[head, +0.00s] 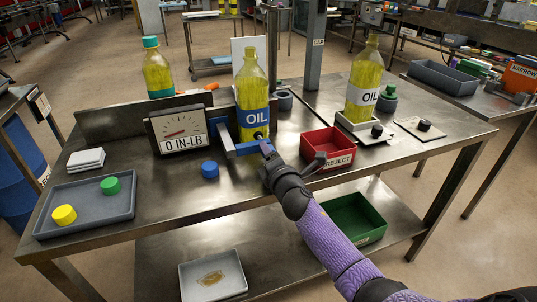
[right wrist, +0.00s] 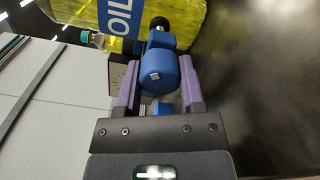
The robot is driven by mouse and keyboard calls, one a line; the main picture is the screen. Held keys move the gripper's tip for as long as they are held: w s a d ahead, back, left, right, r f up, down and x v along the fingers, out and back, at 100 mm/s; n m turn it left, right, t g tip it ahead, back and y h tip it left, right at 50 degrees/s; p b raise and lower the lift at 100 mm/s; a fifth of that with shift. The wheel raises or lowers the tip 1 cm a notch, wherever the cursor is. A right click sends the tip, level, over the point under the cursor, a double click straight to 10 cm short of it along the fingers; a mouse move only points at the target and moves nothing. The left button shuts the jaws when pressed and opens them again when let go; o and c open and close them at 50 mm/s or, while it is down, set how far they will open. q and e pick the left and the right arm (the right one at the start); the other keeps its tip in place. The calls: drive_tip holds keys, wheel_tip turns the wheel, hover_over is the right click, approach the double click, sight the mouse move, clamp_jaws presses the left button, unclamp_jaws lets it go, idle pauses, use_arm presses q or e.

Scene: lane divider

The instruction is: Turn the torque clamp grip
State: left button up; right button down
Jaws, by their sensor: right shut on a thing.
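The torque clamp is a blue frame (head: 228,141) around the base of an oil bottle with a blue label (head: 252,88). Its blue grip (right wrist: 160,76) shows in the right wrist view, on a dark-tipped screw pointing at the bottle. My right gripper (right wrist: 158,88) is shut on this grip, one purple finger on each side. In the head view my right gripper (head: 266,150) is at the front of the clamp and hides most of the grip. The gauge (head: 182,136) beside it reads 0 IN-LB. My left gripper is not in view.
A red REJECT bin (head: 330,146) stands close to the right of my right gripper. A loose blue cap (head: 210,169) lies in front of the gauge. A grey tray (head: 85,220) holds yellow and green caps at left. A white-label oil bottle (head: 363,85) stands at right.

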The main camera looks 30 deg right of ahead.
idle(0.8)
drive_tip(key=c, duration=0.5)
unclamp_jaws()
drive_tip(key=shift+o, duration=1.4)
drive_tip(key=shift+s+a, duration=0.1)
drive_tip(key=shift+s, duration=0.25)
drive_tip(key=p+v, duration=0.2)
drive_tip(key=v, duration=0.7)
drive_tip(key=shift+s+p, duration=0.2)
drive_tip(key=shift+p, duration=0.15)
